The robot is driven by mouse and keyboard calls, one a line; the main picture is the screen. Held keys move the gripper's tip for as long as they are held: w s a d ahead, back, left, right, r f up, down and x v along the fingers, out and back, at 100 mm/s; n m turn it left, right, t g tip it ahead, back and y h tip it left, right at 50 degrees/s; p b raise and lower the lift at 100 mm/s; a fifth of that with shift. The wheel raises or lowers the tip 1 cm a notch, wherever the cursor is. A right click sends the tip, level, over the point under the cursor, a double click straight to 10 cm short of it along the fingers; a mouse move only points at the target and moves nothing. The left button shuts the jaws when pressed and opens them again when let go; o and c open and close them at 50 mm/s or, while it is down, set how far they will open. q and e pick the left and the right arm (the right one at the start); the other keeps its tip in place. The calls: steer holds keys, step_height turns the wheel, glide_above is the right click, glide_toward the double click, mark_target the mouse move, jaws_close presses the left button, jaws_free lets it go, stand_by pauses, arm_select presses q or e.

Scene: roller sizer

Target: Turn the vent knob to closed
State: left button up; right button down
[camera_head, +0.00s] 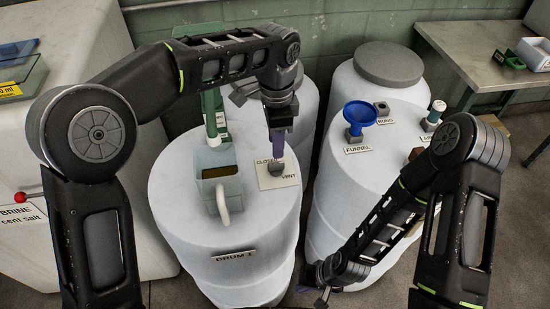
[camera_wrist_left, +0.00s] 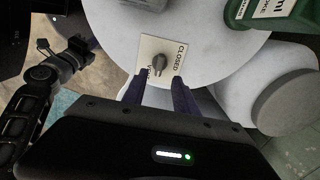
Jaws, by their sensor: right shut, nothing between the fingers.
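The vent knob (camera_head: 277,168) is a small grey knob on a cream plate (camera_head: 287,181) lettered CLOSED and VENT, on top of the white drum marked DRUM 2 (camera_head: 235,257). In the left wrist view the knob (camera_wrist_left: 159,64) shows whole; I cannot tell which way its pointer faces. My left gripper (camera_head: 277,152) points down over the knob. Its two purple fingers (camera_wrist_left: 163,80) are apart, with the knob just beyond their tips and nothing between them. My right gripper (camera_head: 318,290) is shut and empty, low beside the drum at right.
A grey jug (camera_head: 218,180) with a pale handle stands on the drum left of the plate, and a green bottle (camera_head: 210,115) is behind it. A second drum at right holds a blue funnel (camera_head: 359,115).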

mark_target(276, 163)
arm_select(q)
step_height(276, 163, down, 8)
steer(key=shift+r+p, duration=0.25)
steer(key=shift+p, duration=0.15)
steer(key=shift+c, duration=0.3)
jaws_close()
